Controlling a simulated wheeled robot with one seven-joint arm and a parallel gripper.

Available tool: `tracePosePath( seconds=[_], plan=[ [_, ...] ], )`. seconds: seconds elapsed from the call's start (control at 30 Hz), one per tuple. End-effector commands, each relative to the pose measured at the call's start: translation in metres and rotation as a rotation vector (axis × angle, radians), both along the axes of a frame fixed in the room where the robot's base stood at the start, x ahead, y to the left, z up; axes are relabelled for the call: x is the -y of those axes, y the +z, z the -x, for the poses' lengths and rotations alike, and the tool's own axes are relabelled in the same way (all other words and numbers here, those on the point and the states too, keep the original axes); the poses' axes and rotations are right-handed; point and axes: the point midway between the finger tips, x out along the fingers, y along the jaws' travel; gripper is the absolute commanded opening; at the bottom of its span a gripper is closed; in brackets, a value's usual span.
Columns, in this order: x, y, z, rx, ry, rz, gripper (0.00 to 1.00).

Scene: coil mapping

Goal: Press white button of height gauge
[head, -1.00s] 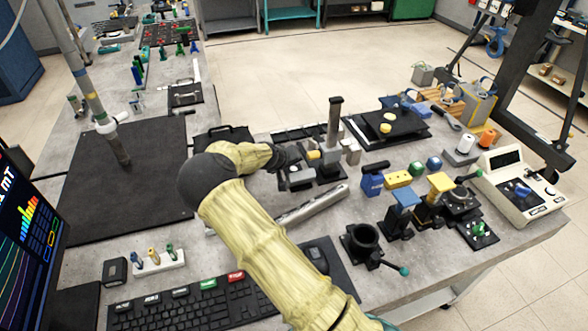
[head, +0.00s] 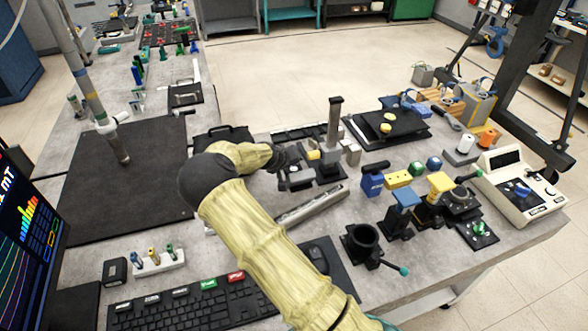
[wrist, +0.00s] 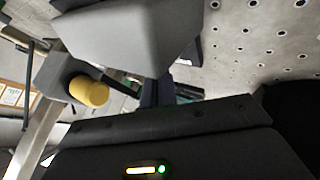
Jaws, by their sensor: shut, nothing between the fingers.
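The height gauge (head: 334,125) stands on the bench in the middle of the head view, with an upright dark grey column and a yellow knob low on its left. The yellow knob shows larger in the wrist view (wrist: 90,91), beside a pale metal column at the left. My gripper (head: 291,158) is at the left side of the gauge, close to its base, and is shut and empty. I cannot tell whether it touches the gauge. I cannot make out the white button in either view.
A metal bar (head: 312,207) lies in front of the gauge. A dark tray with yellow pieces (head: 388,128) is behind it to the right. Blue and yellow blocks (head: 398,179) stand to the right. A keyboard (head: 190,306) and black mat (head: 120,185) are at the left.

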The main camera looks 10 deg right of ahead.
Motion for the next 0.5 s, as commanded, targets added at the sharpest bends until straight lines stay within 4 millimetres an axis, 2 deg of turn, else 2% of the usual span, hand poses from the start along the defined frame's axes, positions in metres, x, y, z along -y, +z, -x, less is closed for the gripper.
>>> tracePosePath(
  seconds=[0.5],
  plan=[
    [0.0001,-0.0087,0.0003,0.000,0.000,0.000,0.00]
  ],
)
